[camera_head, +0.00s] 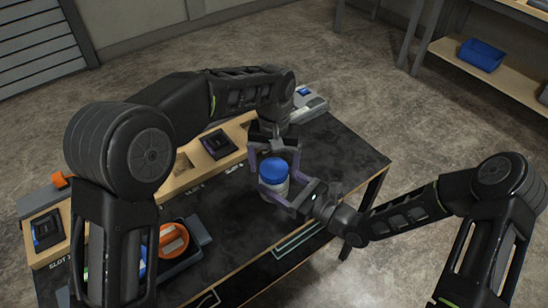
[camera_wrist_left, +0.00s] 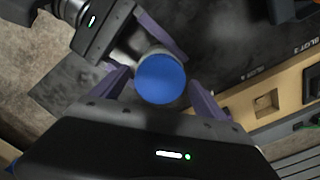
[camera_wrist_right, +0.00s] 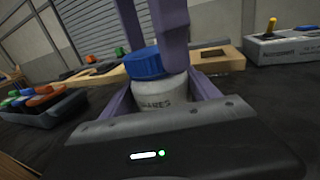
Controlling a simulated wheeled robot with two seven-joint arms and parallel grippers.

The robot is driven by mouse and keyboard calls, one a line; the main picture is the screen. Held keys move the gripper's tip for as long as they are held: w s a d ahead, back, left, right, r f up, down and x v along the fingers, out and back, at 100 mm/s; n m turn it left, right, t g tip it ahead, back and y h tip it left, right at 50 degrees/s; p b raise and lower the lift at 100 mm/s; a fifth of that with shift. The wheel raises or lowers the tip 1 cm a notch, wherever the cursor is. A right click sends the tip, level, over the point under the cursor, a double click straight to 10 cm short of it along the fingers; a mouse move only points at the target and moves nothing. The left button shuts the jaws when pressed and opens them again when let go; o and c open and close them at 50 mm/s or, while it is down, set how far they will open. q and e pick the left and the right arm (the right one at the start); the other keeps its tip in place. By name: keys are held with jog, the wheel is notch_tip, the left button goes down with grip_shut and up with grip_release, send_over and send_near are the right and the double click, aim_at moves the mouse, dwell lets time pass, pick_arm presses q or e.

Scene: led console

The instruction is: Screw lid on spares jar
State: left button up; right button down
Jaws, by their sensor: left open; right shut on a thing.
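The spares jar (camera_wrist_right: 160,94) is a white jar with dark lettering, upright on the black table. Its blue lid (camera_head: 273,171) sits on its mouth; in the right wrist view the lid (camera_wrist_right: 146,64) looks slightly tilted. My right gripper (camera_head: 277,193) is shut on the jar's body from the side. My left gripper (camera_wrist_left: 160,85) is above the lid, pointing down, with its purple fingers open on either side of the lid. Whether the fingers touch the lid cannot be told. The jar's far side is hidden.
A wooden rack (camera_head: 185,178) with slots and black modules runs along the table's back. A grey tray (camera_head: 197,232) with an orange round part stands at the left. A grey control box (camera_head: 309,105) is at the back right. The table right of the jar is clear.

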pick_arm(q)
jog(key=shift+c, duration=0.4)
jog(key=c, duration=1.4)
jog(key=o, duration=1.6)
jog(key=shift+r, duration=0.1)
notch_tip(320, 180, up, 7)
jog(key=shift+r, duration=0.2)
